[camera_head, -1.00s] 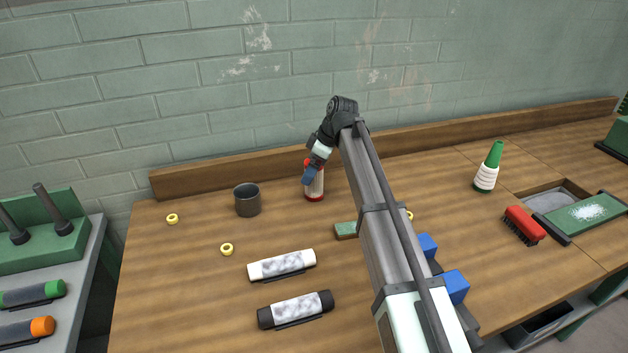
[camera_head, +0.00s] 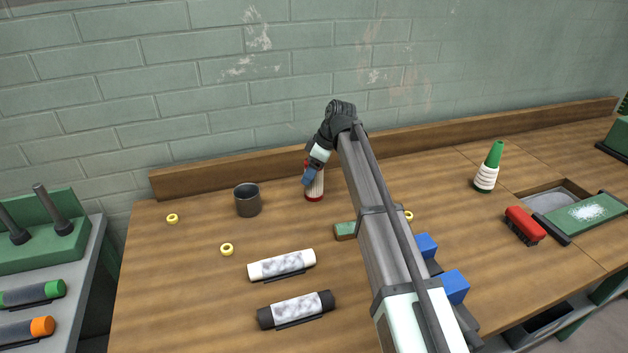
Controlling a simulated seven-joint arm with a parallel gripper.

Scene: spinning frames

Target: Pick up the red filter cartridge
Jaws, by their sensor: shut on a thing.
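The red filter cartridge (camera_head: 315,190) stands upright at the back of the wooden bench, near the back board. It has a pale body with red ends. My gripper (camera_head: 309,178) is at its upper part, shut on it, and hides some of its top and left side. The cartridge's base looks to be at the bench top; I cannot tell whether it is slightly clear of it.
A dark grey cup (camera_head: 247,201) stands to the left. A white cartridge (camera_head: 281,265) and a black cartridge (camera_head: 295,309) lie in front. A green block (camera_head: 345,230) sits beside my arm. A green-capped bottle (camera_head: 487,168) and red brush (camera_head: 524,225) are at the right.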

